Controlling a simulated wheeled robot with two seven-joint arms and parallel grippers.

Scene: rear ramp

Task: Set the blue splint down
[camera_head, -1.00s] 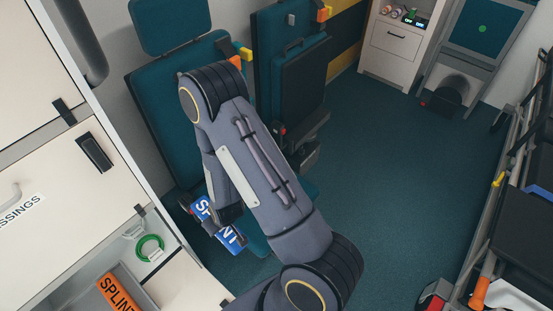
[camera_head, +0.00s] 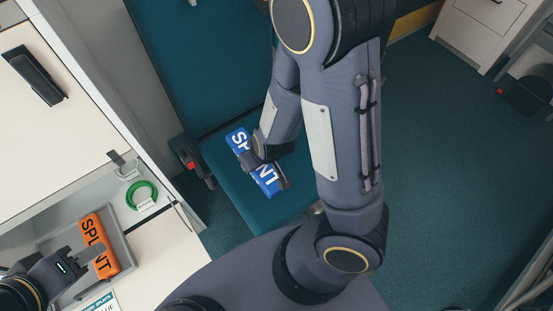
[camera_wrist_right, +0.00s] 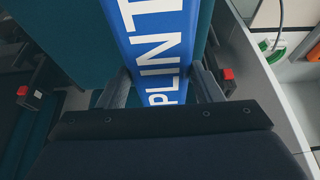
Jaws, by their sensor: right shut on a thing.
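The blue splint (camera_head: 241,144), a flat bar with white lettering, is over the teal fold-down seat (camera_head: 262,212) in the head view. My right gripper (camera_head: 268,158) is shut across its middle. In the right wrist view the blue splint (camera_wrist_right: 155,45) runs between the two fingers of the right gripper (camera_wrist_right: 165,88). I cannot tell whether the splint touches the seat. My left gripper (camera_head: 94,262) is at the lower left, fingers apart, over the orange splint (camera_head: 92,232); one finger hides part of its lettering.
The orange splint lies in a grey tray (camera_head: 122,243) on the cabinet shelf. A green ring (camera_head: 141,195) hangs near it. A red buckle (camera_head: 190,163) is at the seat's left edge. The floor (camera_head: 440,160) to the right is clear.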

